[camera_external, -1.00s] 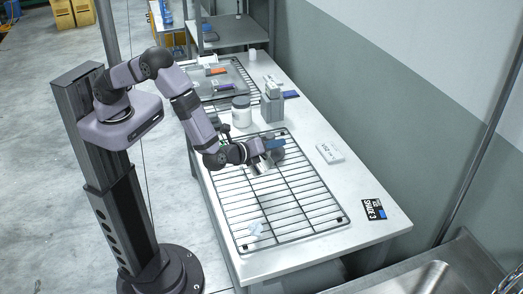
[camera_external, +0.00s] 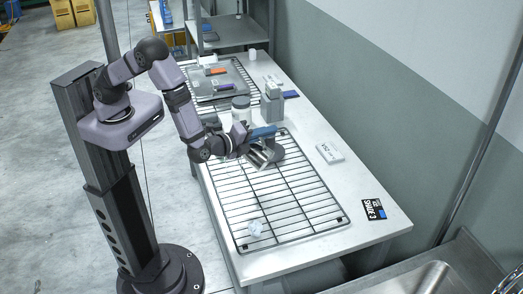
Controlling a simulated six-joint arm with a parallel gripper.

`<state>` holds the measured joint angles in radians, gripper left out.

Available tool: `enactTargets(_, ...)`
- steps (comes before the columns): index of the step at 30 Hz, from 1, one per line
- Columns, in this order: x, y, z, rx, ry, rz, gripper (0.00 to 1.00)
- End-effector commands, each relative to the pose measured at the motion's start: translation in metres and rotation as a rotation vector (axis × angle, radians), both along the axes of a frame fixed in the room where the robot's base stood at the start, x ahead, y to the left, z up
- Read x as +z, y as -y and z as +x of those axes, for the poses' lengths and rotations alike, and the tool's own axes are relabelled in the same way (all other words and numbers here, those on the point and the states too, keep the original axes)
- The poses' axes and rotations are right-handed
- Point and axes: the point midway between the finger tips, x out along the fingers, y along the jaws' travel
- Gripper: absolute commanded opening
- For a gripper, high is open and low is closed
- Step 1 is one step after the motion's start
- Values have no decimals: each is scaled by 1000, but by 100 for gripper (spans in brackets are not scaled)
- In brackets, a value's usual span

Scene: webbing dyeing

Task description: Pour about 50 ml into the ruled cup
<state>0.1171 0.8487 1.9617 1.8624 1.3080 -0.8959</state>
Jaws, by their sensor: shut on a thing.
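My gripper (camera_external: 246,139) is shut on a metal jug (camera_external: 261,155) with a blue handle part (camera_external: 263,132), at the far half of the wire rack. The jug looks tilted and held above the rack; its contents cannot be seen. A small clear cup (camera_external: 255,229), likely the ruled cup, stands at the near left end of the rack, well apart from the jug. Its markings and any liquid in it are too small to make out.
The wire rack (camera_external: 290,197) lies on the white table (camera_external: 368,229). A dark grey round thing (camera_external: 278,152) is beside the jug. A white-lidded jar (camera_external: 241,103) and a grey device (camera_external: 272,103) stand behind. A white box (camera_external: 329,153) and a black card (camera_external: 374,209) lie at right.

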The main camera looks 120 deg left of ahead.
Motion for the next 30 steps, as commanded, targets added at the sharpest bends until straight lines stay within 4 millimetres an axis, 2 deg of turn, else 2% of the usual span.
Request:
enactTargets(15, 8, -1, -7, 2, 75, -8, 0)
enactTargets(30, 14, -3, -23, 3, 166, -19, 0)
